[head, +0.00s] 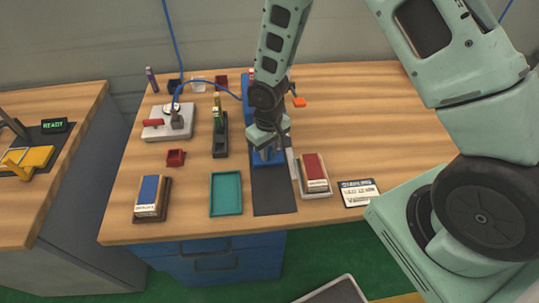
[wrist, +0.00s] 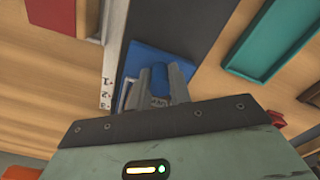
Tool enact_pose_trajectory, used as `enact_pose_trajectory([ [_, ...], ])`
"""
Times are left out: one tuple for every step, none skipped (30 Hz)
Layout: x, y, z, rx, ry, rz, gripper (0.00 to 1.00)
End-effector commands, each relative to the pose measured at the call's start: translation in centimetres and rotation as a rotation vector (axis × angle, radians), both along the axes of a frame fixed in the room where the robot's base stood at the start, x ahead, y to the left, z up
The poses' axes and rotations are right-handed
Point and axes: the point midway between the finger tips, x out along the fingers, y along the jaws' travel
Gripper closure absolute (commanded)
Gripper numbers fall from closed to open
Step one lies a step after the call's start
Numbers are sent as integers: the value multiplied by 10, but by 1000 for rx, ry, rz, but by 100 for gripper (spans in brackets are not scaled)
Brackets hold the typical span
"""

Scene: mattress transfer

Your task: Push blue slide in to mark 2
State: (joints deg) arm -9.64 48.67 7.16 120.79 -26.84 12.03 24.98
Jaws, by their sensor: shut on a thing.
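The blue slide (head: 266,157) lies at the far part of a dark strip on the table, mostly hidden under my arm in the head view. My gripper (head: 267,148) is over its near end. In the wrist view my gripper (wrist: 160,84) is shut on an upright blue part of the slide (wrist: 148,60), with a finger on each side. A pale scale strip (wrist: 110,68) with small dark marks runs alongside the slide; it also shows in the head view (head: 292,164).
The dark strip (head: 272,196) in front of the slide is bare. A teal tray (head: 213,195) lies to its left, and a red block on a pale base (head: 315,173) to its right. A label card (head: 359,194) and a blue block (head: 150,192) are nearby.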

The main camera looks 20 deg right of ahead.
Motion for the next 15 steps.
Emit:
enact_pose_trajectory([
  [3, 0, 1, 2, -1, 0, 100],
  [3, 0, 1, 2, -2, 0, 100],
  [3, 0, 0, 2, -2, 1, 100],
  [3, 0, 0, 2, -2, 1, 100],
  [3, 0, 0, 2, -2, 1, 100],
  [3, 0, 0, 2, -2, 1, 100],
  [3, 0, 0, 2, -2, 1, 100],
  [3, 0, 1, 2, -2, 1, 77],
  [2, 0, 0, 2, -2, 1, 71],
  [2, 0, 0, 1, -1, 1, 71],
  [2, 0, 0, 1, -1, 1, 71],
  [2, 0, 0, 1, -1, 1, 71],
  [2, 0, 0, 1, -1, 1, 71],
  [2, 0, 0, 1, -1, 1, 71],
  [2, 0, 0, 1, -1, 1, 71],
])
